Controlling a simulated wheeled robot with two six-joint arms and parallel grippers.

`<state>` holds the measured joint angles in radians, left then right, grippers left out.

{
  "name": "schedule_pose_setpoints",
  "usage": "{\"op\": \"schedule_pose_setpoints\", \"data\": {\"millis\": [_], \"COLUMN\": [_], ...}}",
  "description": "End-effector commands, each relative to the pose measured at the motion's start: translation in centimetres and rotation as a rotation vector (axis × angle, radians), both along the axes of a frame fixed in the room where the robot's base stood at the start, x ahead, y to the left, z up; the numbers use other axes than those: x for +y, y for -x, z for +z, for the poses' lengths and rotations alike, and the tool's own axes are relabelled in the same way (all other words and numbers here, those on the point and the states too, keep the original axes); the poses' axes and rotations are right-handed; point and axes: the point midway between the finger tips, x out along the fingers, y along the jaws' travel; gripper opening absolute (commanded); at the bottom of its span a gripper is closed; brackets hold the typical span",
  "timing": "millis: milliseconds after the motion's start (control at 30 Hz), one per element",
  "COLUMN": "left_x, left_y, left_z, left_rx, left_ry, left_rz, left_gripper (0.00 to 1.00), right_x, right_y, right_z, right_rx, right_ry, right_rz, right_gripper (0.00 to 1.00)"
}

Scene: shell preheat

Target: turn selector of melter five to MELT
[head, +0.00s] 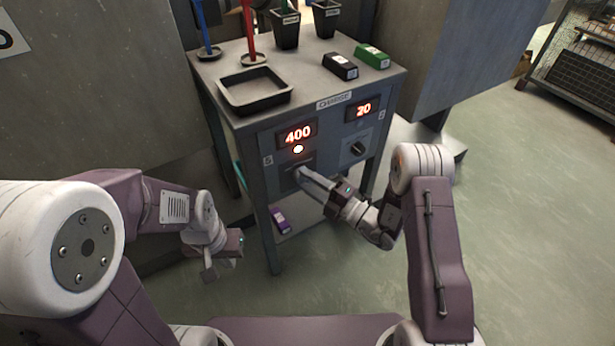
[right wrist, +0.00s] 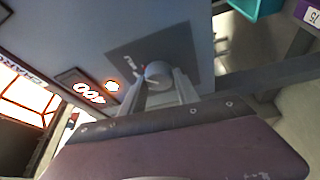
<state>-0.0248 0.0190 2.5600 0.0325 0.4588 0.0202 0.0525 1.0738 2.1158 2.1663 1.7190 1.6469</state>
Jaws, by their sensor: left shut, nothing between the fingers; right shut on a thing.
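The panel of melter five (head: 283,155) is on the left of the cabinet front, with a lit display (head: 298,134) reading 400 and a glowing lamp (head: 298,149) under it. My right gripper (head: 302,175) is at this panel, shut on the selector knob, which it mostly hides in the head view. In the right wrist view the round grey selector knob (right wrist: 158,72) sits between the two fingers on a dark plate. Which marking it points to cannot be read. My left gripper (head: 222,262) is shut and empty, low to the left of the cabinet.
On the cabinet top stand a black tray (head: 254,104), black and green boxes (head: 372,56), and dark cups (head: 285,30). A purple box (head: 281,220) lies on the lower shelf.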

Motion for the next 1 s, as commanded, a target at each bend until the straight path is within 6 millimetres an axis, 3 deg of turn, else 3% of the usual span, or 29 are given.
{"op": "schedule_pose_setpoints", "data": {"millis": [667, 700, 767, 1000], "left_x": [0.0, 0.0, 0.0, 0.0], "left_y": [0.0, 0.0, 0.0, 0.0], "left_z": [0.48, 0.48, 0.48, 0.49], "left_rx": [0.0, 0.0, 0.0, 0.0], "left_ry": [0.0, 0.0, 0.0, 0.0], "left_rz": [0.0, 0.0, 0.0, 0.0], "left_gripper": [0.0, 0.0, 0.0, 0.0], "right_x": [0.03, 0.02, 0.02, 0.03], "right_y": [0.02, 0.01, 0.01, 0.0], "right_z": [-0.1, -0.1, -0.1, -0.07], "right_rx": [0.03, 0.03, 0.03, 0.029], "right_ry": [-0.05, -0.05, -0.05, -0.049], "right_rz": [0.0, 0.0, 0.0, 0.0], "right_gripper": [0.0, 0.4, 0.56, 0.58]}}
